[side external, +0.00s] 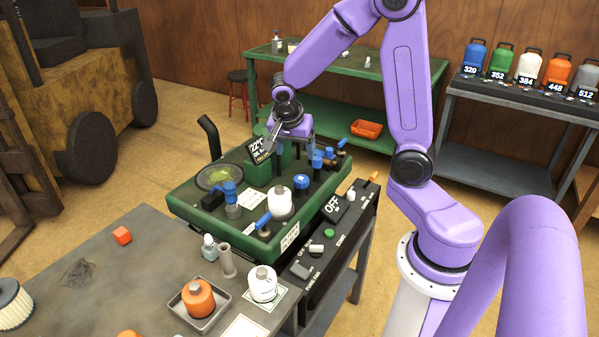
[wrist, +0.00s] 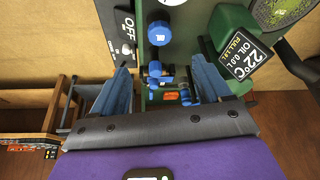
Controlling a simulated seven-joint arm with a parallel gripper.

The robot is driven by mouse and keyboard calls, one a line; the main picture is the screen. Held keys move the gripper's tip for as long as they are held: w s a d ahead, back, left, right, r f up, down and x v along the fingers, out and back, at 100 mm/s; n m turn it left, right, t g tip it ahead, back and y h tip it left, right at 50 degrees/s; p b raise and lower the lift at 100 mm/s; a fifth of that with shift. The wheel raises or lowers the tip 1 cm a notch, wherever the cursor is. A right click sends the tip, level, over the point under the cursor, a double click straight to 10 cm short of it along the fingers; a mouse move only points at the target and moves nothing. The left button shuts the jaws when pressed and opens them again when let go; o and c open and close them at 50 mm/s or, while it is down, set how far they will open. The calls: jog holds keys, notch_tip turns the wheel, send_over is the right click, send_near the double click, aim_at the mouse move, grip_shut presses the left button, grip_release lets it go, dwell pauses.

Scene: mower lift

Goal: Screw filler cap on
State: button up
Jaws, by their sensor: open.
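A round blue cap (side external: 302,181) with white marking sits on the green mower deck (side external: 183,201), right of the white canister; I take it for the filler cap, but how far it is seated cannot be told. It also shows in the wrist view (wrist: 159,32), above the space between the fingers. My gripper (side external: 288,150) is open above the deck's far side, behind the cap. In the wrist view my gripper (wrist: 162,72) has its fingers wide apart, with blue fittings (wrist: 156,70) seen between them. Nothing is clearly held.
A display reading 22°C and "OIL 0.0 L" (wrist: 240,55) stands close to one finger. The white canister (side external: 279,202) and blue lever valve (side external: 231,192) rise from the deck. The OFF box (side external: 332,208) flanks it. The front bench holds an orange canister in a tray (side external: 204,324).

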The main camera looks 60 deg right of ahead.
aim_at(301, 179)
jog(key=x, duration=1.3)
jog(key=shift+f, duration=0.35)
jog(key=c, duration=1.2)
jog(key=o, duration=1.2)
jog(key=shift+r+g+y, duration=0.1)
jog(key=shift+g+y, duration=0.2)
jog(key=shift+y, duration=0.6)
jog(key=shift+r+g+y, duration=0.1)
jog(key=shift+g+y, duration=0.2)
jog(key=shift+y, duration=1)
